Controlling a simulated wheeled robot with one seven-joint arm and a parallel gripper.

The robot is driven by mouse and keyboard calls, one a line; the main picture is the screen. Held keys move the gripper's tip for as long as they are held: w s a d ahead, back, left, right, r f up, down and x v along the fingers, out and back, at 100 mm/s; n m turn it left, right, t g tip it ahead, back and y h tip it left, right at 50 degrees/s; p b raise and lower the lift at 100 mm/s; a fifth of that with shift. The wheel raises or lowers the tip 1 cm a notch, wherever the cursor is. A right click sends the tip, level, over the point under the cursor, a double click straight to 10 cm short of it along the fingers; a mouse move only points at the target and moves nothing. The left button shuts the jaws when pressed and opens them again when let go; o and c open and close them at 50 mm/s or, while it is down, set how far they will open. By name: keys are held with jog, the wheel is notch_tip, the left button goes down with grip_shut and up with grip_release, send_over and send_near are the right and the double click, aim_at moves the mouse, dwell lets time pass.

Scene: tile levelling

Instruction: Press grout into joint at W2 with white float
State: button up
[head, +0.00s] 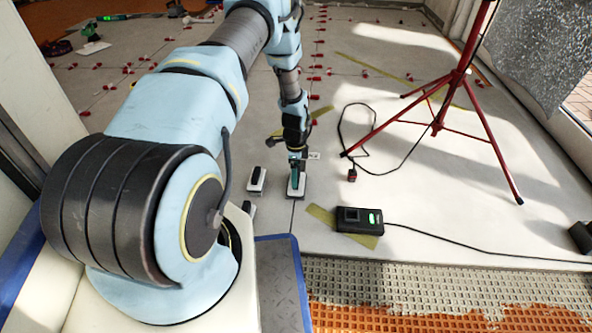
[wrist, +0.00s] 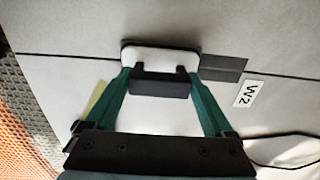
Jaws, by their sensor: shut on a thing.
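The white float is a flat white pad with a black handle; in the wrist view its pad (wrist: 158,58) shows between and beyond my green fingers. In the head view the float (head: 296,193) is at the tile floor. My gripper (wrist: 161,82) is shut on the black handle; it also shows in the head view (head: 296,172). The W2 label (wrist: 248,93) lies right of the float, just below the joint line (wrist: 285,74). A dark grey strip (wrist: 223,68) on the joint sits directly beside the pad. Whether the pad touches the tile cannot be told.
A second black-handled white tool (head: 256,180) stands left of the float. Red clips dot the far tiles. Bare ribbed orange matting (head: 400,318) lies in front.

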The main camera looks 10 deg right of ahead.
jog(key=shift+s+a+p, duration=0.15)
jog(key=shift+s+p, duration=0.2)
jog(key=shift+s, duration=0.25)
jog(key=shift+s, duration=0.15)
jog(key=shift+s+a+f+p, duration=0.15)
jog(key=shift+s+p, duration=0.1)
jog(key=shift+s, duration=0.2)
jog(key=shift+s+a+r+p, duration=0.15)
jog(key=shift+s+p, duration=0.1)
jog(key=shift+s, duration=0.15)
jog(key=shift+s+a+p, duration=0.15)
jog(key=shift+s+p, duration=0.25)
jog(key=shift+s, duration=0.2)
jog(key=shift+s+a+p, duration=0.15)
jog(key=shift+s+p, duration=0.2)
jog(key=shift+s, duration=0.2)
jog(key=shift+s, duration=0.1)
jog(key=shift+s+a+r+p, duration=0.1)
jog(key=shift+s+a+p, duration=0.05)
jog(key=shift+s+p, duration=0.4)
jog(key=shift+s, duration=0.1)
jog(key=shift+s, duration=0.1)
